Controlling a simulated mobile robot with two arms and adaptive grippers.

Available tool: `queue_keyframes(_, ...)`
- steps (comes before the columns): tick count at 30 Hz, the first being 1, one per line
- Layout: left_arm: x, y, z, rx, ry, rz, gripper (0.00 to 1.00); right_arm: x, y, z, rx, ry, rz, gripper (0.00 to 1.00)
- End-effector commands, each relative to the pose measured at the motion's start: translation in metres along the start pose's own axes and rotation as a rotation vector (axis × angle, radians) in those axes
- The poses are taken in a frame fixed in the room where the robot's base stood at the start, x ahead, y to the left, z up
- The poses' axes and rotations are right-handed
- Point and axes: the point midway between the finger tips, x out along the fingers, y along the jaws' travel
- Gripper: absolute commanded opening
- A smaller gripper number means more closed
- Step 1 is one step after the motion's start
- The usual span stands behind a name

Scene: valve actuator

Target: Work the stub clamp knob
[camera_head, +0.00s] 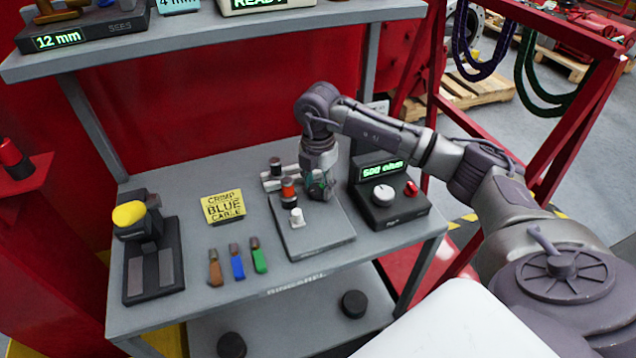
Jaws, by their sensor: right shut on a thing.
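My right gripper (319,188) points down over the plate's back right part, just right of the orange cylinder. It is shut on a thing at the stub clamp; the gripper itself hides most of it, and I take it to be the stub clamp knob. My left gripper is out of view.
A meter box (388,211) with a white dial stands close right of the gripper. A yellow-topped crimper (150,250), a "CRIMP BLUE CABLE" sign (223,206) and brown, blue (237,264) and green cable pieces are to the left. An upper shelf (215,38) overhangs the back.

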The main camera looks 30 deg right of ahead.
Motion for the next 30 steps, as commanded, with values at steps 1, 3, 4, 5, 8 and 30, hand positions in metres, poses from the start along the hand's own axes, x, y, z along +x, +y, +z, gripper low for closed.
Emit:
queue_keyframes(1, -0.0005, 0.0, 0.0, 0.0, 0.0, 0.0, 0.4, -0.0017, 0.0008, 0.0013, 0.011, -0.003, 0.004, 0.11)
queue_keyframes(3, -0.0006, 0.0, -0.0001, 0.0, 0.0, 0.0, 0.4, -0.0017, 0.0008, 0.0014, 0.021, -0.003, 0.004, 0.11)
queue_keyframes(4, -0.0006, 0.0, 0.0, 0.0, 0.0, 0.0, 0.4, -0.0017, 0.0008, 0.0014, 0.023, -0.003, 0.004, 0.11)
queue_keyframes(5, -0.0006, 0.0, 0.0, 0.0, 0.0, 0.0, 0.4, -0.0017, 0.0008, 0.0014, 0.025, -0.003, 0.004, 0.11)
queue_keyframes(8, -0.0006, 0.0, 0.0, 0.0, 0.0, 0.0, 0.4, -0.0017, 0.0008, 0.0014, 0.028, -0.003, 0.004, 0.11)
queue_keyframes(30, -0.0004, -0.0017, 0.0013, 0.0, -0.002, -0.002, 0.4, -0.0013, 0.0004, 0.0004, 0.025, -0.001, 0.002, 0.71)
